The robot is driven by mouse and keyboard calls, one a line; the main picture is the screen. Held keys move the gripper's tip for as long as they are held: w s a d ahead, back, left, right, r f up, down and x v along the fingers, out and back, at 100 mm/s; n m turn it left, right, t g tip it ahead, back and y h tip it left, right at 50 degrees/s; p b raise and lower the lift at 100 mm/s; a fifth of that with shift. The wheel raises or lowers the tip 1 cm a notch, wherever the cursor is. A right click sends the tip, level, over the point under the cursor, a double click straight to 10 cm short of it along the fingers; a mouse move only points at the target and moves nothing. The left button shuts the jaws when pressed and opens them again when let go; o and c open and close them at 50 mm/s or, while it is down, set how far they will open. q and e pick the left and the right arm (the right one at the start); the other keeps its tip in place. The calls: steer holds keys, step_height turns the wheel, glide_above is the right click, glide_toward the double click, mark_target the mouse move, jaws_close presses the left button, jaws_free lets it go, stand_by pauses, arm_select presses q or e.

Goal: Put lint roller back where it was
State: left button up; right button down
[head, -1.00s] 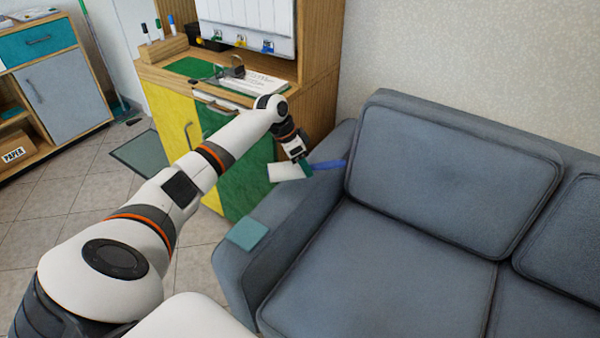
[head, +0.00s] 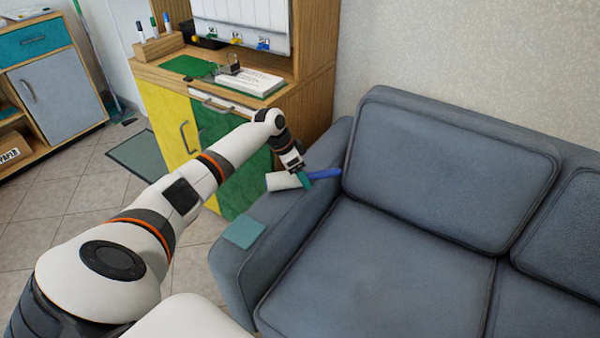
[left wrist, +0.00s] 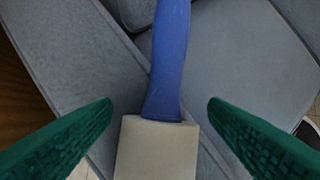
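The lint roller has a white roll (head: 283,181) and a blue handle (head: 327,173). It lies on the left armrest (head: 318,205) of the grey sofa, near the backrest. My left gripper (head: 304,181) is right at it in the head view. In the left wrist view, the two green fingers (left wrist: 160,108) stand apart on either side of the roller, with clear gaps. The blue handle (left wrist: 169,60) points up the picture and the white roll (left wrist: 157,150) lies at the bottom, cut off by the edge. My right gripper is in neither view.
A teal cloth or pad (head: 244,233) lies on the front of the armrest. A wooden cabinet (head: 310,100) with yellow and green doors stands behind my left arm, with a white book (head: 250,82) on its top. The sofa seat (head: 385,260) is clear.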

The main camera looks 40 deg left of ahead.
arm_select(q)
steer(key=shift+r, duration=0.25)
steer(key=p+v, duration=0.2)
steer(key=v, duration=0.9)
steer(key=shift+r, duration=0.4)
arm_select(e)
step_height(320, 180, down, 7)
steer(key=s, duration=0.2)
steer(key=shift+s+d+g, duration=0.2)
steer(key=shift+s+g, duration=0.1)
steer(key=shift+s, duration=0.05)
arm_select(q)
steer(key=shift+s+a, duration=0.1)
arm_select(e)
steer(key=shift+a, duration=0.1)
